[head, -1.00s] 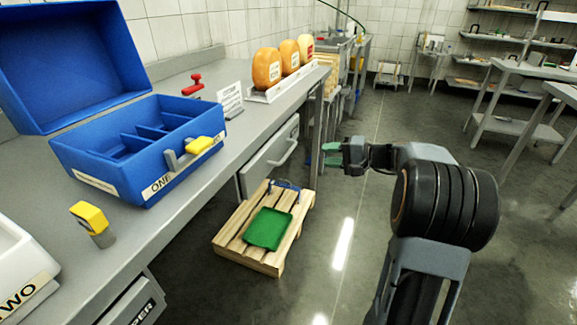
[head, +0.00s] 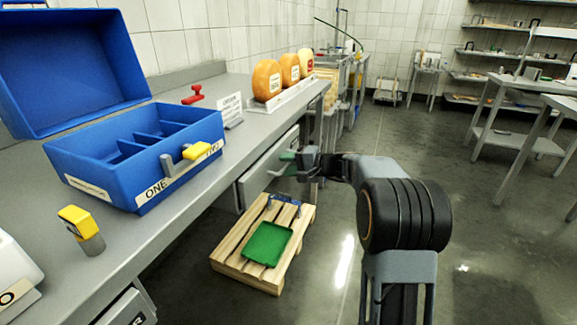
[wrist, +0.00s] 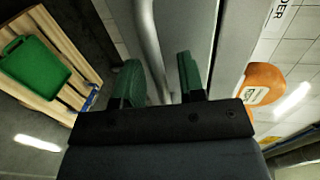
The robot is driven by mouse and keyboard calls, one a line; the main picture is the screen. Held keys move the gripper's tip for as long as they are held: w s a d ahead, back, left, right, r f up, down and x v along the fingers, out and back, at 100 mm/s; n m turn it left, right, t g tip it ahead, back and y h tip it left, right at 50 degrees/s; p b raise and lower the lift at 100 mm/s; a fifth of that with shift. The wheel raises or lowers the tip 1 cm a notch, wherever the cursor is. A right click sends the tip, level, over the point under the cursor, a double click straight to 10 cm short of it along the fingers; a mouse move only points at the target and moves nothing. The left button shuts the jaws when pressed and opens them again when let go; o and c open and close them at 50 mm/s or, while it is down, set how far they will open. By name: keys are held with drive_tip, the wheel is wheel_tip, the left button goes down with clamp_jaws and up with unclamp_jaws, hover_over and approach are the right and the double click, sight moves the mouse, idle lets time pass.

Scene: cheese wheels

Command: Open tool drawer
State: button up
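A grey drawer (head: 256,186) sits under the counter, its front looking flush with the frame. My gripper (head: 287,164) is at the drawer front, level with the handle. In the wrist view my gripper (wrist: 158,78) has its two green fingers apart.
A wooden pallet (head: 225,264) with a green tray (head: 268,244) stands on the floor below the drawer. The counter (head: 180,212) holds an open blue case (head: 100,180), a yellow-topped object (head: 80,225) and cheese wheels (head: 266,80). The floor to the right is open.

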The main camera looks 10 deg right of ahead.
drive_tip(key=shift+c, duration=0.2)
clamp_jaws()
idle(0.5)
